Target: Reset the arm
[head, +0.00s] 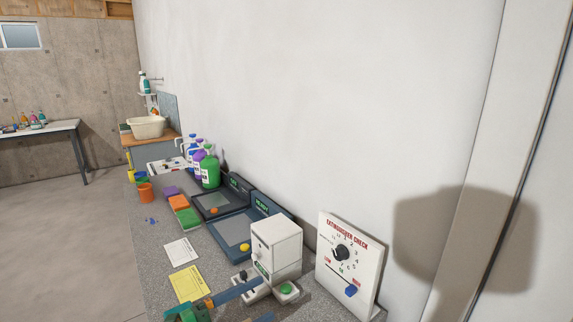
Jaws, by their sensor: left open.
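My left gripper (262,301) shows at the bottom of the head view, with its two dark blue fingers apart and nothing seen between them. Its green and orange body (188,313) is partly cut off by the lower edge. The fingers point right, in front of a white box-shaped device (277,246) with a green button (286,288) on its base. I cannot tell whether a finger touches this device. My right gripper is not in view.
Dark trays (222,199), bottles (209,169), sponges (184,218), an orange cup (145,193) and paper sheets (187,284) crowd the grey counter. The wall closes the right side; open floor (80,240) lies left.

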